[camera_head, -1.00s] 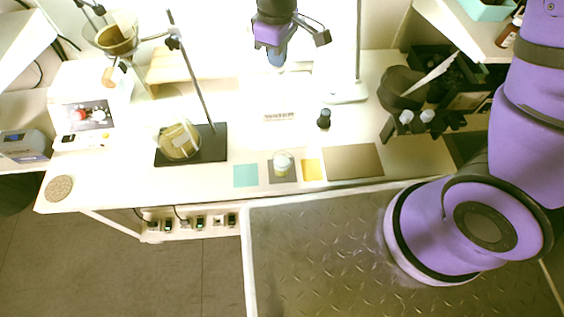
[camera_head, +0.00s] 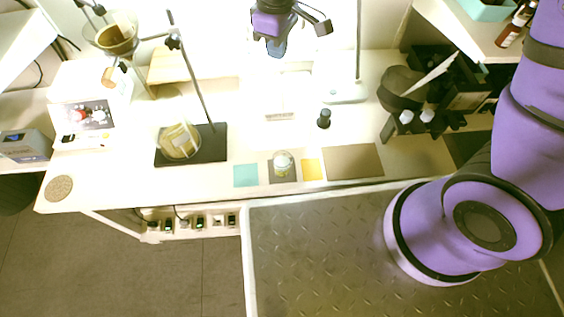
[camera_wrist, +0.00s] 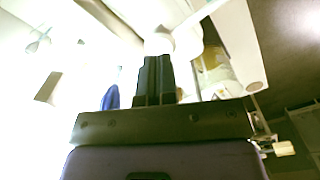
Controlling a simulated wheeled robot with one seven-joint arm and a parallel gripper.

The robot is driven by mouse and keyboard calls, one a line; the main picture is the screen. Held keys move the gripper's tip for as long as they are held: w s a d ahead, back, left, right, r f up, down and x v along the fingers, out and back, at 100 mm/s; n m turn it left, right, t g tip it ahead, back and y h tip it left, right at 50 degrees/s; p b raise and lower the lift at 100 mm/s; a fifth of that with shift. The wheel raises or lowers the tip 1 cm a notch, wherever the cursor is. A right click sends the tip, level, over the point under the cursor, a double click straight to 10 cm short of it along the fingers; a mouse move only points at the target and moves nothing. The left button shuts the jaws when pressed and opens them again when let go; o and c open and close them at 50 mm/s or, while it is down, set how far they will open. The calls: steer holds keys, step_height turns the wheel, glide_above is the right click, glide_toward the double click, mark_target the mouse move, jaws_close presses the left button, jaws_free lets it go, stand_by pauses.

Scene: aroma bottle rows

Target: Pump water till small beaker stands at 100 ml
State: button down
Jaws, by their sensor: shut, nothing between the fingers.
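The small beaker (camera_head: 283,163) stands upright on a dark square mat (camera_head: 283,178) near the bench's front edge. It holds a little pale yellowish liquid; its scale is too small to read. My gripper (camera_head: 276,46) is at the top middle, above the back of the bench and well behind the small beaker. In the wrist view its two dark fingers (camera_wrist: 156,62) are together, with nothing between them. A pale white rounded thing (camera_wrist: 185,42) lies beyond the fingertips; glare hides whether it is the pump and whether they touch.
A larger beaker with yellow liquid (camera_head: 179,141) stands on a dark stand base (camera_head: 212,145). A funnel (camera_head: 115,38) hangs at the back left. A small dark bottle (camera_head: 324,118) stands behind the mats. Dark racks (camera_head: 440,95) fill the right. The teal (camera_head: 246,175) and tan mats (camera_head: 353,161) are bare.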

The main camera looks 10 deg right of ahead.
mark_target(277, 65)
steer(key=shift+f, duration=1.7)
stand_by(0.3)
steer(key=shift+r, duration=1.75)
steer(key=shift+r, duration=3)
